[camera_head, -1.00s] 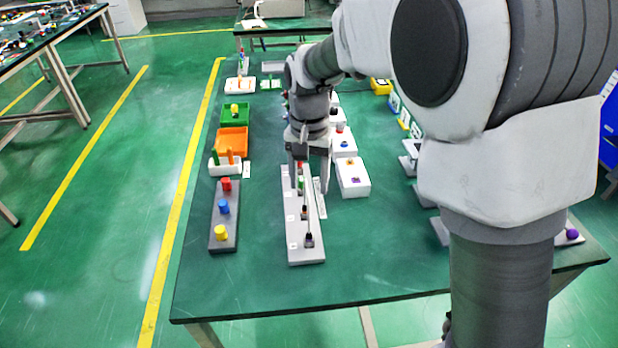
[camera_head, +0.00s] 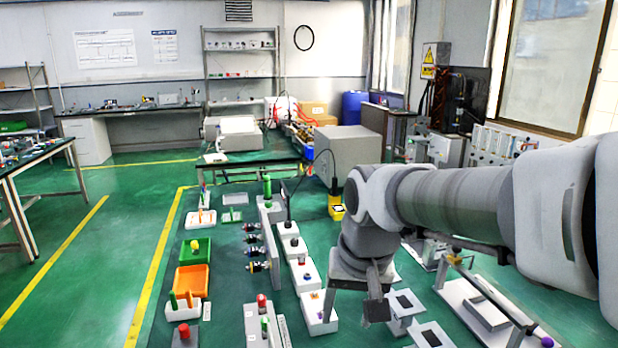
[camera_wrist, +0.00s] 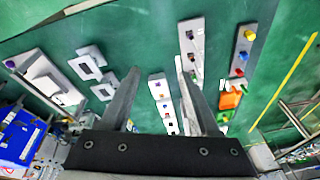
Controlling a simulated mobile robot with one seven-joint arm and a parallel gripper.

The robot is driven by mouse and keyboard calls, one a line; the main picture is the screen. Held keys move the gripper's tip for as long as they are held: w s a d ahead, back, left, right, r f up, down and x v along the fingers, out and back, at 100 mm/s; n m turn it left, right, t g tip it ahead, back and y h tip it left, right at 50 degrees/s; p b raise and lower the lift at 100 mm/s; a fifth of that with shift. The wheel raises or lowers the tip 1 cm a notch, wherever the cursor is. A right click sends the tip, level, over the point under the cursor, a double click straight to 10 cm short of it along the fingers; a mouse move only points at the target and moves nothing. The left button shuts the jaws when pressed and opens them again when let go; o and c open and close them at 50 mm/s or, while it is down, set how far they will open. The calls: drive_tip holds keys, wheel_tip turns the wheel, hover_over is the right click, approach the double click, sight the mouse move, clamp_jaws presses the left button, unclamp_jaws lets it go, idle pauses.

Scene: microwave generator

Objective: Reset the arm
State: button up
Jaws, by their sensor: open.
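My gripper (camera_head: 350,308) hangs from my raised arm above the right part of the green table, in the head view. Its two fingers point down and stand apart, with nothing seen between them. In the wrist view my gripper (camera_wrist: 156,68) is also open and empty, with the table surface (camera_wrist: 130,35) well below it. My arm crosses the right side of the head view and hides part of the table's far right side.
White blocks (camera_head: 318,318) stand in a row left of my gripper. An orange tray (camera_head: 192,281) and a green tray (camera_head: 196,250) lie farther left. Grey frames (camera_head: 430,337) lie right of it. A large grey box (camera_head: 348,156) stands behind.

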drive_tip(key=s+d+r+t+p, duration=0.1)
drive_tip(key=s+d+r+t, duration=0.1)
drive_tip(key=s+d, duration=0.6)
drive_tip(key=s+t, duration=0.1)
drive_tip(key=s, duration=0.2)
drive_tip(key=shift+s+r+n+h, duration=0.15)
drive_tip(key=shift+s+n+h, duration=0.15)
drive_tip(key=shift+n+h, duration=0.1)
idle(0.6)
